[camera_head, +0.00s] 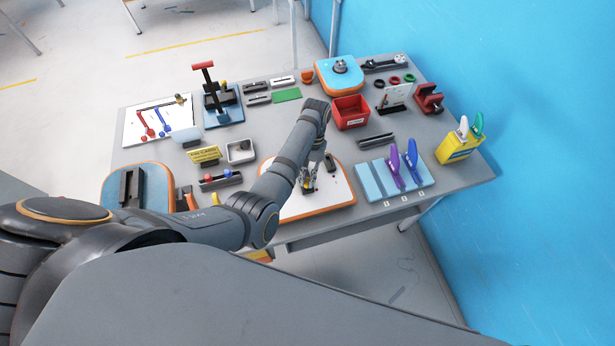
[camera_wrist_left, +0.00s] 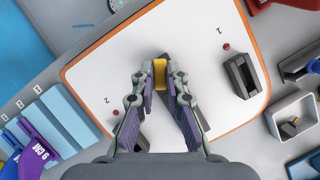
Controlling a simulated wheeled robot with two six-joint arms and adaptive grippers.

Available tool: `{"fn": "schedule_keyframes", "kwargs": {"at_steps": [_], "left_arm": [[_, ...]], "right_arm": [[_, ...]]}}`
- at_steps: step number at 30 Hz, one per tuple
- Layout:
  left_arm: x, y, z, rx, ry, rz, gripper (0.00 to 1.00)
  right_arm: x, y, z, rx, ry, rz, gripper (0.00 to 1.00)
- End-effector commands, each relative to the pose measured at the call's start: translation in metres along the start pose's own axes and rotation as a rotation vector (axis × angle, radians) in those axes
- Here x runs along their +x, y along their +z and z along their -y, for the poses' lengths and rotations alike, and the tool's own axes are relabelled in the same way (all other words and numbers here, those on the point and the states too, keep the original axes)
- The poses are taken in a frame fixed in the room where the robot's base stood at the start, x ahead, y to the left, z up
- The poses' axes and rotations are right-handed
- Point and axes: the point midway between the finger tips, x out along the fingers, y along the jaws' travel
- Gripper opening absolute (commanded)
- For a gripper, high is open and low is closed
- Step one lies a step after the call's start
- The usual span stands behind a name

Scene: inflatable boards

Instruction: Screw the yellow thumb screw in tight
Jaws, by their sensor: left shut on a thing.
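My left gripper (camera_wrist_left: 160,80) is shut on the yellow thumb screw (camera_wrist_left: 160,72), which shows between the fingertips in the left wrist view. In the head view my left gripper (camera_head: 308,184) points down over a white board with an orange rim (camera_head: 335,194). In the wrist view the board (camera_wrist_left: 105,75) carries marks 1 and 2, each near a red dot. A dark grey block (camera_wrist_left: 243,76) stands near mark 1. Another dark part (camera_wrist_left: 187,122) shows partly behind the fingers. The screw's lower end and its hole are hidden. My right gripper is not in view.
Light-blue blocks with purple and blue clips (camera_head: 385,175) stand right of the board. A red bin (camera_head: 351,112) and a dark slotted bar (camera_head: 376,140) lie behind. A small metal tray (camera_head: 241,151) and a yellow sign (camera_head: 205,155) stand to the left.

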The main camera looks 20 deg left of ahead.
Motion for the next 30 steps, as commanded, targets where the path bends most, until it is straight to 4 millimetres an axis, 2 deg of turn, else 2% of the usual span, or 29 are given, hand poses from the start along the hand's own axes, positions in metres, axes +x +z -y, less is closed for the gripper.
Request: {"fn": "schedule_keyframes", "kwargs": {"at_steps": [4, 11, 19, 25, 30], "left_arm": [[-0.0036, -0.0012, -0.0007, 0.01, -0.003, -0.007, 0.0], [-0.0036, -0.0009, -0.002, 0.259, -0.108, -0.007, 0.0], [-0.0041, -0.0011, -0.0019, 0.281, -0.117, -0.007, 0.0], [-0.0032, 0.0001, -0.0055, 0.508, -0.21, -0.009, 0.0], [-0.0003, 0.0018, -0.0054, 0.555, -0.229, -0.005, 0.0]], "right_arm": [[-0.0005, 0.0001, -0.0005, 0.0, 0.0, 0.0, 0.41], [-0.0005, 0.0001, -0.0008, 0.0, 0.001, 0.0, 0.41], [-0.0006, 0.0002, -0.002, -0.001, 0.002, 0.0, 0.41], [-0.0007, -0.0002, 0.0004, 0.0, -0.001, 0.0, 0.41], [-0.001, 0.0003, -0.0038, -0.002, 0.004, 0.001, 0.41]]}}
